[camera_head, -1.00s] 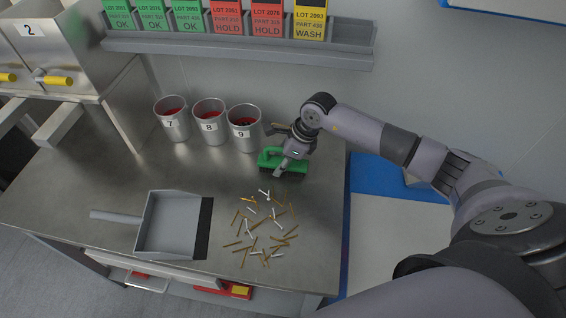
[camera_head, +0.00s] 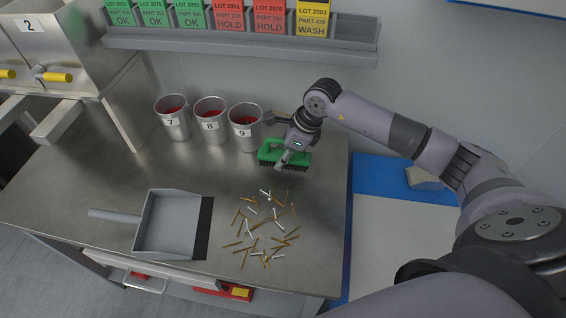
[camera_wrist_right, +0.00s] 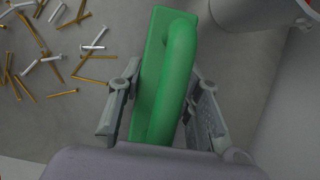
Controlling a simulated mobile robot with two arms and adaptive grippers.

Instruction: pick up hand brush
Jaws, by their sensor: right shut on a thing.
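The hand brush (camera_head: 268,154) is green with dark bristles, at the back right of the steel table. My right gripper (camera_head: 281,158) is shut on its handle. The bristles point down; the brush looks slightly raised above the table, though the gap is hard to judge. In the right wrist view, the green brush (camera_wrist_right: 165,75) lies between the two fingers of the right gripper (camera_wrist_right: 160,105). My left gripper does not show in the head view.
Loose screws or pins (camera_head: 262,228) lie scattered in front of the brush. A grey dustpan (camera_head: 170,226) lies to the left. Metal cups 7 (camera_head: 176,127), 8 (camera_head: 211,131) and 9 (camera_head: 246,138) stand left of the gripper. A shelf with lot cards (camera_head: 240,42) hangs behind.

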